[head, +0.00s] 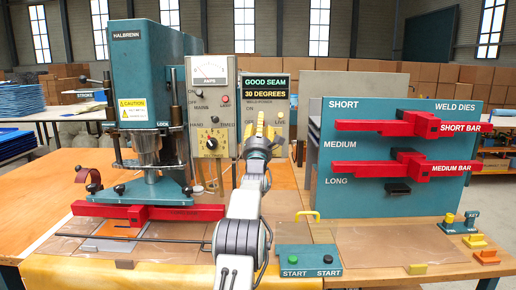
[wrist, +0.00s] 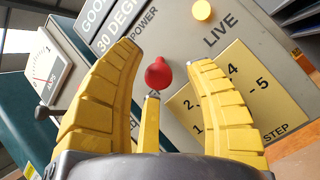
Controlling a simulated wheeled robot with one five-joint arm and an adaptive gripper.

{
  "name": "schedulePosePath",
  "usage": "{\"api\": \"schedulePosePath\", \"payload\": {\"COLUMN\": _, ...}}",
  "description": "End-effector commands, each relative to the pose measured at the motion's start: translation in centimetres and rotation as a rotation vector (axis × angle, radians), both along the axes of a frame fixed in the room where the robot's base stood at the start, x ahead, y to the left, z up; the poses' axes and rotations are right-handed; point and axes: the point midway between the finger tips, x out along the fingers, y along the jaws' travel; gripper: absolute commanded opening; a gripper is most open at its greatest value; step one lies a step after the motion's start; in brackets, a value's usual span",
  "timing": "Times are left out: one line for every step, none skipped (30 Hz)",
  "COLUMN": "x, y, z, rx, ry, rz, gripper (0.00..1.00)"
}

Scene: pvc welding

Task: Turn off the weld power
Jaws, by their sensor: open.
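The weld power switch shows in the wrist view as a red ball-ended knob (wrist: 158,74) on the grey control panel, between the words POWER and LIVE. A yellow lamp (wrist: 202,10) sits above the LIVE label; it also shows in the head view (head: 280,115). My gripper (head: 262,130) is raised in front of this panel and hides the switch in the head view. In the wrist view my gripper (wrist: 166,55) is open, its yellow fingers spread on both sides of the red knob. I see no finger closed on it. A third yellow piece stands below the knob.
A display (head: 265,86) reads GOOD SEAM, 30 DEGREES. The teal HALBRENN press (head: 140,60) stands left of my arm. A die rack (head: 400,195) with red bars stands right. A START button box (head: 308,258) sits beside my forearm. Step dial plate (wrist: 225,95) lies right of the knob.

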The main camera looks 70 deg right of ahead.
Motion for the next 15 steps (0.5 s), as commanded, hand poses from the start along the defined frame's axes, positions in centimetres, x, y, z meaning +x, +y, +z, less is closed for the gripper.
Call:
{"api": "schedulePosePath", "payload": {"x": -0.1, "y": 0.3, "z": -0.1, "rx": 0.001, "ry": 0.000, "rz": 0.000, "gripper": 0.48}}
{"api": "schedulePosePath", "payload": {"x": -0.1, "y": 0.5, "z": -0.2, "rx": 0.001, "ry": 0.000, "rz": 0.000, "gripper": 0.48}}
{"api": "schedulePosePath", "payload": {"x": -0.2, "y": 0.8, "z": -0.4, "rx": 0.001, "ry": 0.000, "rz": 0.000, "gripper": 0.48}}
{"api": "schedulePosePath", "payload": {"x": -0.2, "y": 0.9, "z": -0.5, "rx": 0.001, "ry": 0.000, "rz": 0.000, "gripper": 0.48}}
{"api": "schedulePosePath", "payload": {"x": -0.3, "y": 1.1, "z": -0.7, "rx": 0.002, "ry": 0.001, "rz": 0.000, "gripper": 0.48}}
{"api": "schedulePosePath", "payload": {"x": -0.3, "y": 1.4, "z": -0.8, "rx": 0.001, "ry": 0.000, "rz": 0.000, "gripper": 0.48}}
{"api": "schedulePosePath", "payload": {"x": -0.4, "y": 1.6, "z": -0.9, "rx": 0.001, "ry": 0.000, "rz": 0.000, "gripper": 0.48}}
{"api": "schedulePosePath", "payload": {"x": -0.5, "y": 1.8, "z": -1.1, "rx": 0.001, "ry": 0.000, "rz": 0.000, "gripper": 0.48}}
{"api": "schedulePosePath", "payload": {"x": -0.5, "y": 2.1, "z": -1.3, "rx": 0.002, "ry": 0.001, "rz": 0.000, "gripper": 0.48}}
{"api": "schedulePosePath", "payload": {"x": -0.6, "y": 2.3, "z": -1.4, "rx": 0.001, "ry": 0.000, "rz": 0.000, "gripper": 0.48}}
{"api": "schedulePosePath", "payload": {"x": -0.6, "y": 2.6, "z": -1.5, "rx": 0.001, "ry": 0.000, "rz": 0.000, "gripper": 0.48}}
{"api": "schedulePosePath", "payload": {"x": -0.7, "y": 2.9, "z": -1.8, "rx": 0.002, "ry": 0.001, "rz": 0.000, "gripper": 0.48}}
{"api": "schedulePosePath", "payload": {"x": -0.8, "y": 3.1, "z": -1.9, "rx": 0.002, "ry": 0.001, "rz": 0.000, "gripper": 0.48}}
{"api": "schedulePosePath", "payload": {"x": -0.8, "y": 3.4, "z": -2.0, "rx": 0.001, "ry": 0.000, "rz": 0.000, "gripper": 0.48}}
{"api": "schedulePosePath", "payload": {"x": -0.9, "y": 3.7, "z": -2.2, "rx": 0.001, "ry": 0.000, "rz": 0.000, "gripper": 0.48}}
